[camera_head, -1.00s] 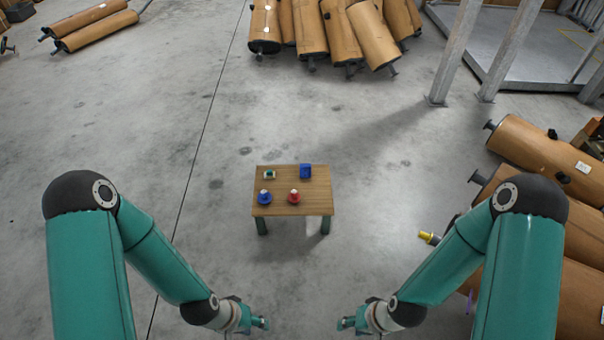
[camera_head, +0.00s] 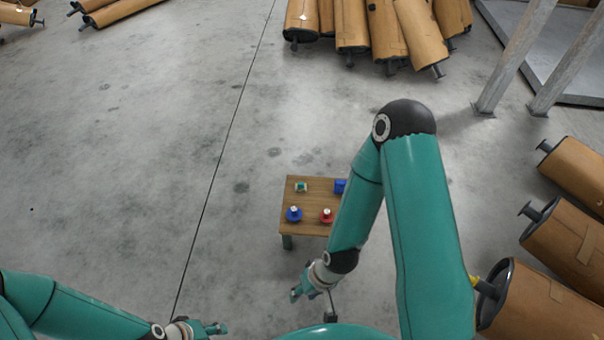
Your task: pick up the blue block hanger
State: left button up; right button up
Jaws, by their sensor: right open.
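The blue block hanger (camera_head: 341,186) sits at the back right of a small wooden table (camera_head: 310,206). My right arm hides its right part. My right gripper (camera_head: 311,303) is open and empty, in front of the table and nearer to me, well apart from the blue block. My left gripper (camera_head: 213,329) is at the bottom edge of the view, left of the table and away from it. Its jaws are too small and cut off to read.
On the table are a green and white item (camera_head: 301,187), a blue round piece (camera_head: 294,214) and a red round piece (camera_head: 327,215). Grey posts (camera_head: 517,55) stand at the back right.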

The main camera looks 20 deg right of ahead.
aim_at(338, 184)
jog(key=z, duration=0.05)
jog(key=i, duration=1.3)
jog(key=z, duration=0.85)
